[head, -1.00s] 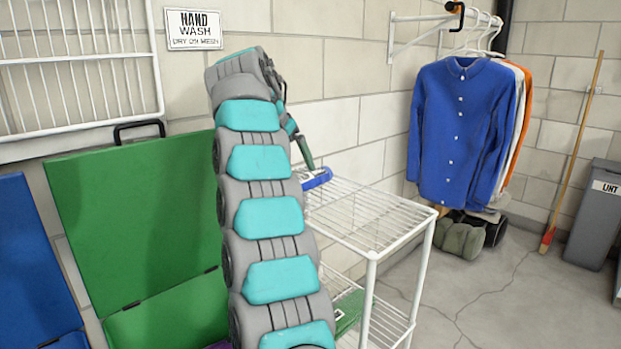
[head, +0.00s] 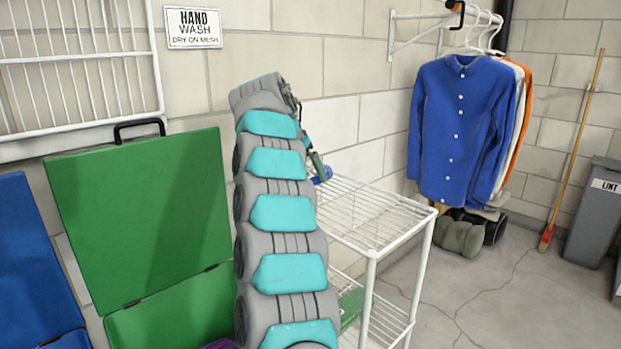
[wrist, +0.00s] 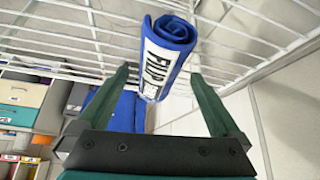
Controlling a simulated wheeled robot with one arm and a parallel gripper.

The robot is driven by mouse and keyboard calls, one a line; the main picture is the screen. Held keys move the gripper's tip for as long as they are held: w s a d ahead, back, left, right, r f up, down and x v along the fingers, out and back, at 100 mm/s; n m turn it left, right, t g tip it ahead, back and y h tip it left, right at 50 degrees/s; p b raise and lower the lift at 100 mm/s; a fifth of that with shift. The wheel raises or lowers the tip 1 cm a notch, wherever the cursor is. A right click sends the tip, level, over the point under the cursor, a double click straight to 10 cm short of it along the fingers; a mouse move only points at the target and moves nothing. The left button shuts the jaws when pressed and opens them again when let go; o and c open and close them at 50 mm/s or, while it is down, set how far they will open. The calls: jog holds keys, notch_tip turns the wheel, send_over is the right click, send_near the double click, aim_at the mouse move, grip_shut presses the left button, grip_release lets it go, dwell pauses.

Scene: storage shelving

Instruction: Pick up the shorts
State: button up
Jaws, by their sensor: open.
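A rolled blue cloth (wrist: 168,55), which I take to be the shorts, lies on white wire mesh in the wrist view. It has a white label with dark letters. In the head view a small part of the blue roll (head: 325,173) shows at the far end of the rack's top shelf, the rest hidden by my arm. My gripper (wrist: 160,76) is open, its two green fingers on either side of the roll in the picture. The roll lies between and beyond the fingertips; I cannot tell whether they touch it. In the head view my gripper (head: 317,163) is partly hidden by my arm.
The white wire rack (head: 375,215) has a lower shelf with a green item (head: 352,306). Green panels (head: 145,220) and a blue panel (head: 30,260) stand left. Hanging shirts (head: 460,130) and a grey bin (head: 597,215) are right. Floor in front of them is clear.

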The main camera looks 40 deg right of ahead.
jog(key=shift+w+d+f, duration=0.1)
jog(key=shift+d+f, duration=0.15)
jog(key=shift+f, duration=0.2)
jog(key=shift+c, duration=0.2)
jog(key=c, duration=1.5)
